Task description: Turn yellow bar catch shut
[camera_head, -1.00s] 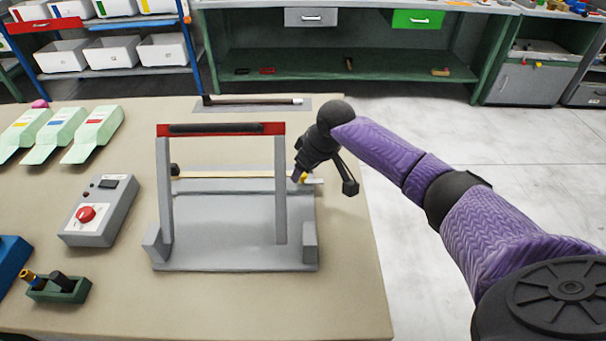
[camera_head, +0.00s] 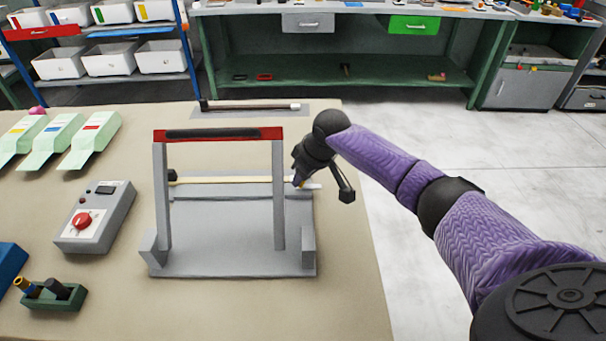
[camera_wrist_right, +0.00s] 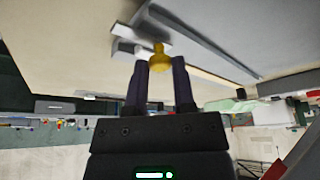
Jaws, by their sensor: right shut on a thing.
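The grey press (camera_head: 220,235) stands on the table with a red-topped frame (camera_head: 262,133) upright over its base. A pale yellow bar (camera_head: 225,180) lies across the back of the base, with a dark end at the left. My right gripper (camera_head: 299,182) is at the bar's right end. In the right wrist view, a yellow knob (camera_wrist_right: 159,52) sits between the fingertips of my right gripper (camera_wrist_right: 160,68), which is shut on it. The knob is mostly hidden by the gripper in the head view. My left gripper is not in view.
A control box with a red knob (camera_head: 82,220) and a small green holder (camera_head: 55,296) stand at the left. Pale green trays (camera_head: 90,140) lie behind them. A dark rod (camera_head: 250,106) lies at the table's back edge. The table's front right is clear.

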